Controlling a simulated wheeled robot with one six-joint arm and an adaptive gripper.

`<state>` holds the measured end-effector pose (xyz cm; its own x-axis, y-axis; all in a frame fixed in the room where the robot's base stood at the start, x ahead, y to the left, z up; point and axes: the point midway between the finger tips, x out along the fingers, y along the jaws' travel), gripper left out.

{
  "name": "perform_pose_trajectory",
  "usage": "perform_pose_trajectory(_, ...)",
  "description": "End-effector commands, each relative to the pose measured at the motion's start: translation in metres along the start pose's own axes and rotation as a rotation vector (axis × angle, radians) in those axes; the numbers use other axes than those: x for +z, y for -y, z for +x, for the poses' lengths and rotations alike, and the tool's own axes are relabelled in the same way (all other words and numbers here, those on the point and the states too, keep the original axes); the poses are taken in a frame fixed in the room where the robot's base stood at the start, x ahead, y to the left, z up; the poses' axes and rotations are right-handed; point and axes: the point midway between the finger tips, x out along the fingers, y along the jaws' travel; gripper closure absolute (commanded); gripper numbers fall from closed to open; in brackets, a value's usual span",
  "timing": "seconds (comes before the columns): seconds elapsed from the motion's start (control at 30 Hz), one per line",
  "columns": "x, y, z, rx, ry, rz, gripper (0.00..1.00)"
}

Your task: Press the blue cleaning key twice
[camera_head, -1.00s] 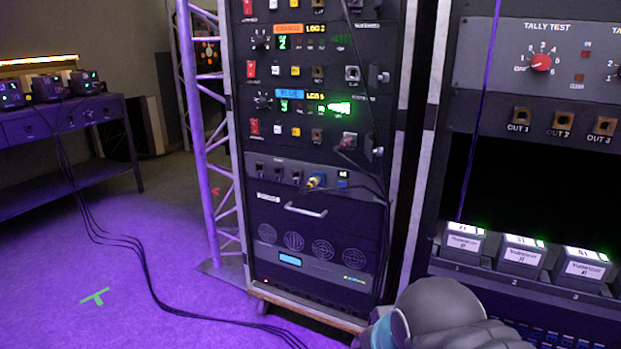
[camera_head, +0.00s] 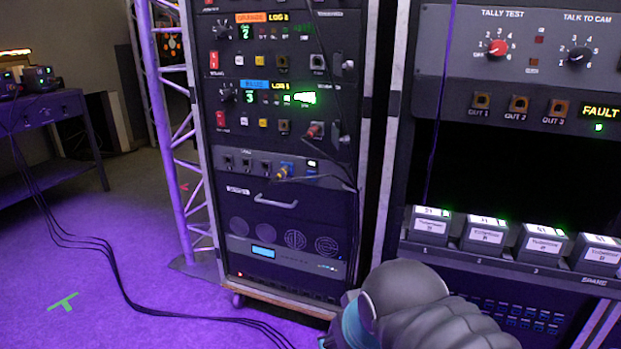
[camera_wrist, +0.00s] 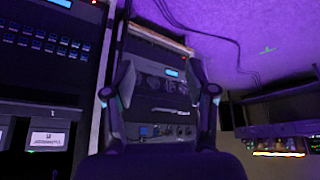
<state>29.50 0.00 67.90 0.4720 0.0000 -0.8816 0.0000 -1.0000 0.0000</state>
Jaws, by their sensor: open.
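The rack (camera_head: 300,222) stands left of centre in the head view. Its blue-labelled row (camera_head: 255,86) has a "LOG" display, a green digit, a bright green indicator, a red switch (camera_head: 221,119) and several small keys (camera_head: 262,122). The lettering is too small to tell which key is the cleaning key. My gripper (camera_wrist: 160,68) is open and empty in the wrist view, which is upside down. Its fingers appear either side of the rack's lower part, apart from it. In the head view my arm covers the bottom centre, and the gripper itself is not visible there.
An orange-labelled row (camera_head: 250,18) sits above the blue one. Cables (camera_head: 347,180) hang on the rack's right side. A second rack (camera_head: 500,50) with several labelled blocks (camera_head: 486,233) stands right. A truss (camera_head: 165,130) rises left. Purple floor (camera_head: 120,270) is open at left, with cables across it.

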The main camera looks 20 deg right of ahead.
Motion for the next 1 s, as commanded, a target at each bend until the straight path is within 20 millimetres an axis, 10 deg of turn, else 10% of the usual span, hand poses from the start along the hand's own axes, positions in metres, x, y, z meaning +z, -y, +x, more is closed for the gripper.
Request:
perform_pose_trajectory(0.27,0.0,0.0,0.0,0.0,0.0,0.0,1.0)
perform_pose_trajectory(1.0,0.0,0.0,0.0,0.0,0.0,0.0,1.0)
